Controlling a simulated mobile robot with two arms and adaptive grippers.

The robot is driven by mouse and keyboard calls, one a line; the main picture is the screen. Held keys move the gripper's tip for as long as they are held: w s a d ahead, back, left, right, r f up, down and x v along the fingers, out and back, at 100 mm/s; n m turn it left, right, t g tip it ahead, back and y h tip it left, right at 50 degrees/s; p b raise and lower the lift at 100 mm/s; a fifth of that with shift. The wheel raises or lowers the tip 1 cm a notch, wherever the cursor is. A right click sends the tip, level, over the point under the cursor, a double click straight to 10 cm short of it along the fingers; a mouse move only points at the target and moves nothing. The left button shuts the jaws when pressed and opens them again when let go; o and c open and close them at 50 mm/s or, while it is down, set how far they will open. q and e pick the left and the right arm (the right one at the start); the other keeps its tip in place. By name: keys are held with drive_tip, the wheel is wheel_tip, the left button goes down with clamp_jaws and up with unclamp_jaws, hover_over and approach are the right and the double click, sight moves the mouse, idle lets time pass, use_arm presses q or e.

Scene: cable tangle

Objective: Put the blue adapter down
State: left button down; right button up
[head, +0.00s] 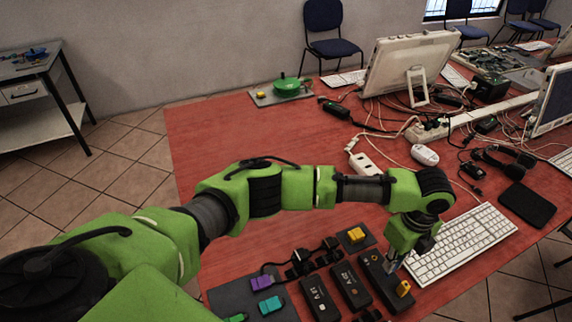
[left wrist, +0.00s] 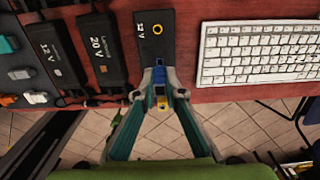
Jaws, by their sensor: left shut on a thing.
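My left gripper (head: 394,266) points down over the right-hand black power brick (head: 378,283), beside the keyboard. In the left wrist view, the gripper (left wrist: 159,88) is shut on the small blue adapter (left wrist: 160,77). The adapter lies between the fingertips at the near end of a brick marked 12 V (left wrist: 153,37). A yellow part (left wrist: 162,103) shows just below the blue one. I cannot tell whether the adapter touches the brick or table. In the head view the fingers hide the blue adapter. My right gripper is not in view.
More black bricks (head: 350,286) and a dark mat (head: 230,296) with coloured connectors stand to the left. A white keyboard (head: 462,243) lies close on the right. The table's near edge is close. Red tabletop (head: 215,150) is bare at the left.

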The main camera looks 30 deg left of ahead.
use_arm(q)
drive_tip(key=s+a+r+n+p, duration=0.1)
drive_tip(key=s+a+r+n, duration=0.55)
drive_tip(key=a+n, duration=0.3)
drive_tip(key=s+a+r+n+p, duration=0.1)
drive_tip(key=s+a+r+n, duration=0.6)
drive_tip(key=n, duration=0.3)
drive_tip(key=s+a+f+m+p, duration=0.25)
drive_tip(key=s+m+p, duration=0.35)
drive_tip(key=s+m, duration=0.35)
drive_tip(key=s+a+f+m+p, duration=0.25)
drive_tip(key=s+m+p, duration=0.35)
drive_tip(key=s+m, duration=0.4)
drive_tip(key=w+a+f+b, duration=0.1)
drive_tip(key=w+a+f, duration=0.1)
drive_tip(key=a+f, duration=0.1)
drive_tip(key=w+a+f+b, duration=0.2)
drive_tip(key=w+a+f, duration=0.1)
drive_tip(key=w+a+f+b, duration=0.2)
drive_tip(key=a+f, duration=0.1)
drive_tip(key=shift+w+a+f, duration=0.15)
drive_tip(key=shift+w, duration=0.1)
drive_tip(key=shift+w+a+f, duration=0.1)
drive_tip(key=shift+f, duration=0.1)
wheel_tip(320, 180, down, 4)
drive_tip(key=shift+w+a+r, duration=0.1)
drive_tip(key=shift+r, duration=0.15)
